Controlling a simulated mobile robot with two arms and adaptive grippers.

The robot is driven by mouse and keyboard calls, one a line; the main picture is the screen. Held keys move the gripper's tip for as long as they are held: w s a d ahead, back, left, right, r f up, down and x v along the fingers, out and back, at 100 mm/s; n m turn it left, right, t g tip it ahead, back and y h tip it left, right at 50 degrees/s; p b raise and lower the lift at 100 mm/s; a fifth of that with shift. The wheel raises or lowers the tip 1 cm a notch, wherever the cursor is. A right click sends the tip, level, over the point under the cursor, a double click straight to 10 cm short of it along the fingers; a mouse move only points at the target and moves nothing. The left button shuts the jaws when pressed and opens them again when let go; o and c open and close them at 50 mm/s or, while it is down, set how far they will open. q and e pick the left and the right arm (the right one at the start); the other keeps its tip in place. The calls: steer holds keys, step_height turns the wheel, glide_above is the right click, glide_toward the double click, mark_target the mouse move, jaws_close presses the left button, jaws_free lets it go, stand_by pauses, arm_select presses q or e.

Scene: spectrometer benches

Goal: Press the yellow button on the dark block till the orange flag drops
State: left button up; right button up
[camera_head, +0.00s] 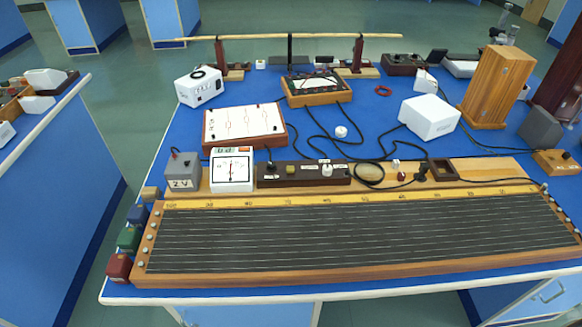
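A long dark brown block (306,181) lies on the wooden strip behind the wide stringed board. A small yellow button (290,170) stands on its top, left of the middle. A black knob or plug sits at the block's left end and a white knob near its right end. I cannot make out an orange flag for certain. A white meter (232,172) just left of the block has small orange-red marks along its top edge. Neither of my grippers is in view. Nothing touches the button.
The stringed wooden board (350,275) fills the front of the blue bench. A grey 2 V box (183,172) stands left of the meter. Black cables (368,172) lie right of the block. A white-topped board (243,123) and a white box (430,115) stand behind.

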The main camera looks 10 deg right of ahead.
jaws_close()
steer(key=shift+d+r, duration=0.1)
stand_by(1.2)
